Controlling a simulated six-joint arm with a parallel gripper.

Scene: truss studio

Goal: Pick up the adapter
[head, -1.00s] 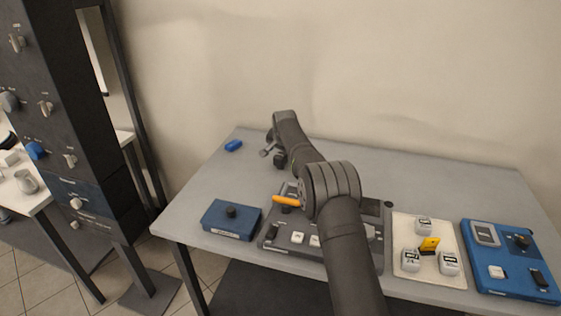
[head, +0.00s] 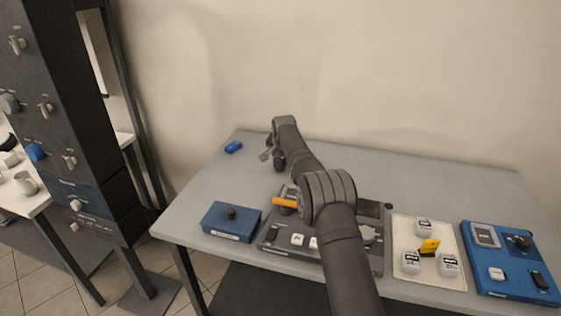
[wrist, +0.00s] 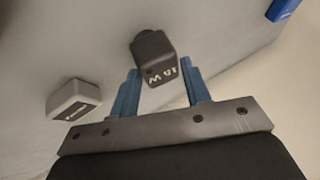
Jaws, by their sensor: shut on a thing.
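In the wrist view, a dark block with white lettering (wrist: 154,56) sits between the two blue fingers of my gripper (wrist: 163,85). My gripper is shut on it. The lettering is only partly readable, and I cannot tell for sure that this block is the adapter. A pale grey block with a dark label (wrist: 75,98) lies on the table to the left of the fingers, apart from them. In the head view, my gripper (head: 271,153) is at the far left part of the table, with its fingers and the held block too small to make out clearly.
A blue object (head: 233,146) lies near the table's far left edge. Along the front stand a blue box with a black knob (head: 222,228), a dark panel (head: 285,243), a cream tray (head: 436,278) with several small items, and a blue panel (head: 515,260). The back right tabletop is clear.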

